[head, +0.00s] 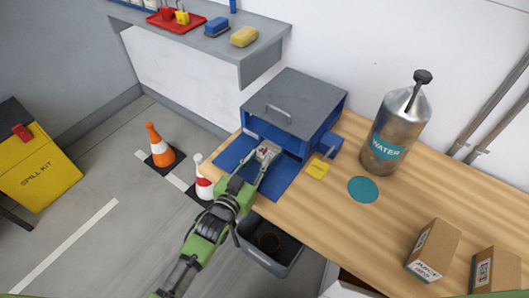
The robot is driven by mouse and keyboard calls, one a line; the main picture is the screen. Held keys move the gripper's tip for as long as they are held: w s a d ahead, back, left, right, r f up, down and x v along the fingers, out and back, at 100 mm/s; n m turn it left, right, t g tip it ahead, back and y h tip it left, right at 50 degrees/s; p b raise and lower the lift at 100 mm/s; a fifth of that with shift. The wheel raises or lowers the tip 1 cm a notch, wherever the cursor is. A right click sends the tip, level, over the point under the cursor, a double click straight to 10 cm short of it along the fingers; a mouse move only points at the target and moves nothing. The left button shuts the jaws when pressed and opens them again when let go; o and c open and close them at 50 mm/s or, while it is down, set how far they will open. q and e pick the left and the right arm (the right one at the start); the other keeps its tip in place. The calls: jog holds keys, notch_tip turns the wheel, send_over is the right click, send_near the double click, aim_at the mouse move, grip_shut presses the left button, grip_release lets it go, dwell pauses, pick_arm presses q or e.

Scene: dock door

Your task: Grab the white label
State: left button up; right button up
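A small white label (266,150) with a dark red mark shows at the mouth of the blue box with a grey lid (298,105), above the blue mat (279,182). My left gripper (264,157) reaches in from the lower left. Its two fingers are spread, with the tips at either side of the label. Whether the fingertips touch the label is too small to tell. My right gripper is not in view.
A yellow block (317,169) stands right of the mat. A steel water bottle (397,130), a teal disc (363,189) and two cartons (433,249) are farther right. A grey bin (268,243) is below the bench edge. Cones (159,146) stand on the floor.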

aim_at(265, 152)
pick_arm(q)
jog(key=x, duration=0.3)
jog(key=shift+s, duration=0.1)
grip_shut()
jog(key=shift+r, duration=0.1)
